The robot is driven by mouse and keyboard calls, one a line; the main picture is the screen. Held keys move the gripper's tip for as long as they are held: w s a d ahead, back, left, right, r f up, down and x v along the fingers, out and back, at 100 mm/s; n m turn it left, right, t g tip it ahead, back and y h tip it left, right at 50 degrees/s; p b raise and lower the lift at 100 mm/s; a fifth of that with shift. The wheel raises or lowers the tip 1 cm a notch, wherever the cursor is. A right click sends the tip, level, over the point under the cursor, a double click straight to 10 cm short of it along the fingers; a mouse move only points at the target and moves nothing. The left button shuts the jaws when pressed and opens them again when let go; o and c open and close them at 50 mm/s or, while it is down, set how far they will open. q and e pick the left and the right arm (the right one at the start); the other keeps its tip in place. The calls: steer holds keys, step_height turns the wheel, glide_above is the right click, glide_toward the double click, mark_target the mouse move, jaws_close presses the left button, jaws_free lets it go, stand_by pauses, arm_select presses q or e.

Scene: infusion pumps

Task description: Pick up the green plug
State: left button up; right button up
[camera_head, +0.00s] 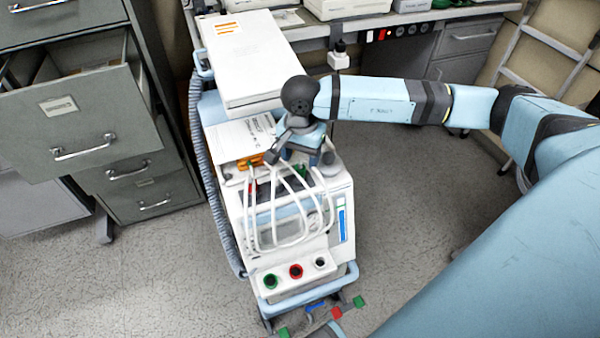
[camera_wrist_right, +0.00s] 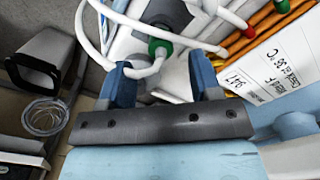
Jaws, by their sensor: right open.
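The green plug (camera_wrist_right: 160,47) shows in the right wrist view, on the end of a white cable and just beyond my open fingers. My right gripper (camera_wrist_right: 161,75) has one finger on each side of the space in front of the plug. It looks empty, and a white cable passes by its left finger. In the head view my right gripper (camera_head: 298,158) hangs over the top of the pump cart (camera_head: 340,205). A small green spot there (camera_head: 302,171) is partly hidden by the gripper. My left gripper is not in view.
White looped cables (camera_head: 265,235) hang over the cart's front. Orange cables and a red plug (camera_wrist_right: 249,31) lie beside the gripper. An open drawer (camera_head: 75,125) stands left; floor at right is clear.

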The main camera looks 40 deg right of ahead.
mark_target(300, 163)
step_height(300, 163, down, 4)
steer(key=shift+a+f, duration=0.1)
steer(key=shift+f, duration=0.1)
jaws_close()
steer(key=shift+r, duration=0.15)
step_height(300, 163, up, 20)
steer(key=p, duration=0.1)
steer(key=shift+p, duration=0.4)
